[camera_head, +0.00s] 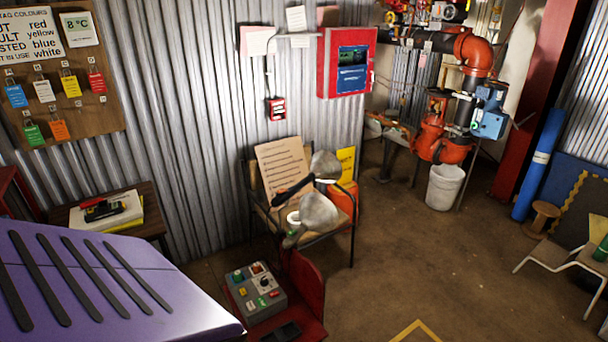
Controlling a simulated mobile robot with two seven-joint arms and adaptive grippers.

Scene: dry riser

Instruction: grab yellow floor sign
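A yellow panel (346,160) with dark markings stands upright by the corrugated wall, at the right rear of a chair. It looks like the yellow sign. Its lower part is hidden behind an orange object (346,198), and I cannot tell whether it rests on the chair or the floor. Neither of my grippers shows in this view.
The chair (351,230) holds a lettered board (280,160) and grey rounded objects (318,212) that I cannot identify. A control box (256,290) sits before it. A white bucket (444,186) stands right of the chair. The brown floor (420,265) between them is clear.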

